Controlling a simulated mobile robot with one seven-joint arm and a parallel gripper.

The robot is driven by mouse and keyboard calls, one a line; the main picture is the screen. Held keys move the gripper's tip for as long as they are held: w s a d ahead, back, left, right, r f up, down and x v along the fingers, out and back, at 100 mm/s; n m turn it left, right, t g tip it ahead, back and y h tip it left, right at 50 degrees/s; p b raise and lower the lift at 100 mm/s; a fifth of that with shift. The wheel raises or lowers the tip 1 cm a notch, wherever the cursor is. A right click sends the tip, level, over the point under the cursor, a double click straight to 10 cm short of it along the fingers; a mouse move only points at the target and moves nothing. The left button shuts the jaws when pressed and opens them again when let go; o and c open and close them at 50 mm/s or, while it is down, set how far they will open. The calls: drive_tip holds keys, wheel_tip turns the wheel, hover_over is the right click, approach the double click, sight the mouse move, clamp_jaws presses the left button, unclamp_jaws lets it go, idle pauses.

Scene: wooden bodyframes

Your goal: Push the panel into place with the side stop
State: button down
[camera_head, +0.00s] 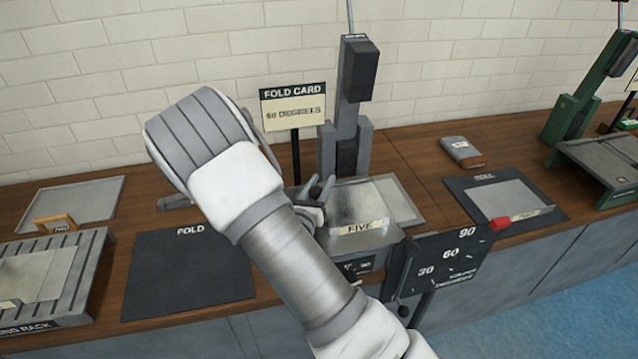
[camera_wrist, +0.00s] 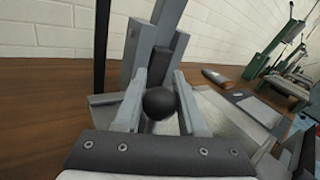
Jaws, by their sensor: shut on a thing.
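A grey metal panel with a tag reading "FIVE" (camera_head: 350,205) lies on the bed of the folding machine, below the "60 degrees" card. A lighter flat plate (camera_head: 402,200) shows at its right side. My gripper (camera_head: 320,188) is at the panel's left edge, in front of the machine's grey upright. In the wrist view my gripper (camera_wrist: 160,76) is shut on a round black knob (camera_wrist: 159,103), which sits between the two grey fingers. What the knob is fixed to is hidden. I cannot single out the side stop, or tell whether the panel touches it.
An angle dial (camera_head: 448,262) marked 30, 60 and 90, with a red pointer tip (camera_head: 500,223), stands at the machine's front right. The card sign (camera_head: 293,106) is behind my arm. A dark "FOLD" mat (camera_head: 188,276) lies bare at left. A slotted rack (camera_head: 55,275) is far left.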

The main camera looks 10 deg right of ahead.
drive_tip(key=shift+c, duration=2.4)
unclamp_jaws()
drive_tip(key=shift+d, duration=0.35)
drive_tip(key=shift+s+a, duration=0.1)
drive_tip(key=shift+a, duration=0.05)
drive_tip(key=shift+s+a, duration=0.2)
drive_tip(key=v, duration=1.6)
drive_tip(key=shift+s+a, duration=0.2)
drive_tip(key=shift+s, duration=0.1)
drive_tip(key=shift+d, duration=0.1)
